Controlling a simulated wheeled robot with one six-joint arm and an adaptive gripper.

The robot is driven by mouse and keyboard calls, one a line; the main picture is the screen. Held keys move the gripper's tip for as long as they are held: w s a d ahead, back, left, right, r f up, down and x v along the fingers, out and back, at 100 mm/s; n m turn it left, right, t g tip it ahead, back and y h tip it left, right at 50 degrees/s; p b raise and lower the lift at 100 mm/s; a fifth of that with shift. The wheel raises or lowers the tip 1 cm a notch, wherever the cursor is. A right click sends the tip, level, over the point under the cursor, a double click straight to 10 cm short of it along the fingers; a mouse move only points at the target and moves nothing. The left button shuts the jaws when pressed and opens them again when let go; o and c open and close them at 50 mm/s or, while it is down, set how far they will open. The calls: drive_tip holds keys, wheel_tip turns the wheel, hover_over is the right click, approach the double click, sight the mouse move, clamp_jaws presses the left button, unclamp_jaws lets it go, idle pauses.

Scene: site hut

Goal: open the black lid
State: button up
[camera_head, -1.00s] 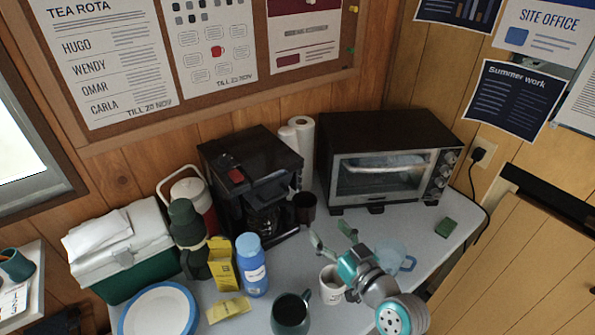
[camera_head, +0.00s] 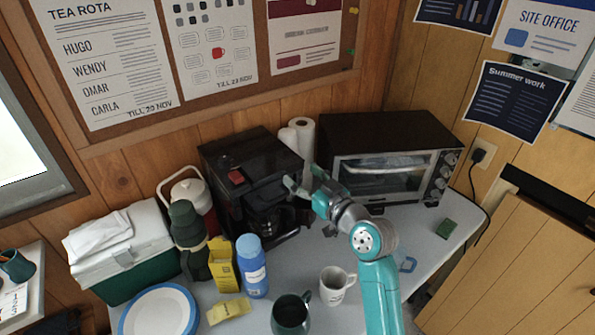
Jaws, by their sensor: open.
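The black coffee maker (camera_head: 222,195) stands at the back of the table, left of the oven. Its black lid (camera_head: 255,152) forms the flat top and looks shut, with a red patch (camera_head: 236,177) near its front left. A glass jug (camera_head: 266,222) sits in the machine's front. My gripper (camera_head: 302,178) is open and empty at the right front edge of the coffee maker's top. Its fingers point left and up toward the machine; I cannot tell whether they touch it.
A blue bottle (camera_head: 251,265), a white mug (camera_head: 335,286), a dark mug (camera_head: 291,313) and yellow packets (camera_head: 222,264) crowd the front. A green sponge (camera_head: 446,228) lies at right.

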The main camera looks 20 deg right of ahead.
drive_tip(key=shift+x, duration=1.3)
drive_tip(key=shift+c, duration=0.3)
drive_tip(key=shift+r, duration=0.1)
clamp_jaws()
